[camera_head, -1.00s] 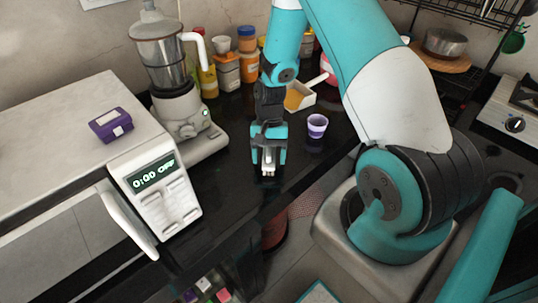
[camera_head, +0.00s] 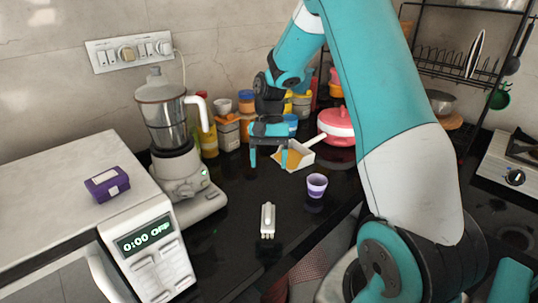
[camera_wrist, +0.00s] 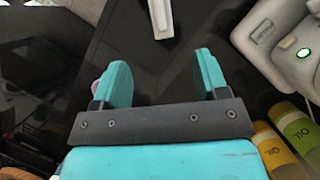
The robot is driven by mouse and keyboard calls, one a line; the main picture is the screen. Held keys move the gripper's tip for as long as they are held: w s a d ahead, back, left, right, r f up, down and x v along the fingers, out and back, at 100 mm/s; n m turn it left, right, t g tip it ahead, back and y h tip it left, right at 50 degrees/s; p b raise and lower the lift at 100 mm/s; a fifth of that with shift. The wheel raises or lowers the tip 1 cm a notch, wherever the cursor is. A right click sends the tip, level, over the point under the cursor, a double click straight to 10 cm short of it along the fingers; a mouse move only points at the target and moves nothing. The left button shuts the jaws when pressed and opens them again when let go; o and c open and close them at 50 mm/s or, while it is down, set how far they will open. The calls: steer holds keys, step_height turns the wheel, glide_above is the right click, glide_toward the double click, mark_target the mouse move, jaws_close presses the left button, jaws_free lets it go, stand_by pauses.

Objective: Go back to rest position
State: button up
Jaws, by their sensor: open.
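My gripper (camera_head: 268,162) is open and empty, raised above the black counter in front of the jars in the head view. In the wrist view its two teal fingers (camera_wrist: 160,82) stand wide apart with nothing between them. A small white object with metal prongs at one end (camera_head: 268,220) lies on the counter, apart from the gripper and nearer the front edge. It also shows at the top of the wrist view (camera_wrist: 160,16), beyond the fingertips.
A mixer grinder (camera_head: 168,130) stands left, beside a white microwave (camera_head: 150,255) with a purple box (camera_head: 107,184) on top. A purple cup (camera_head: 317,185), a white scoop-like tray (camera_head: 297,154) and a red pot (camera_head: 338,126) are right of the gripper. Jars line the wall.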

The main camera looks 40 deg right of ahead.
steer(key=shift+v, duration=0.85)
steer(key=s+a+r+n+t, duration=0.1)
steer(key=s+a+r+n, duration=0.3)
steer(key=a, duration=0.5)
steer(key=s+a+r+n+t, duration=0.1)
steer(key=s+a+r+n, duration=0.35)
steer(key=a, duration=0.35)
steer(key=s+a+r+n, duration=0.1)
steer(key=s+a+n, duration=0.2)
steer(key=s, duration=0.3)
steer(key=s+a+r+n+t+y, duration=0.1)
steer(key=s+a+n, duration=0.3)
steer(key=s+a, duration=0.1)
steer(key=shift+s+r, duration=0.25)
steer(key=shift+s, duration=0.55)
steer(key=shift+a, duration=0.1)
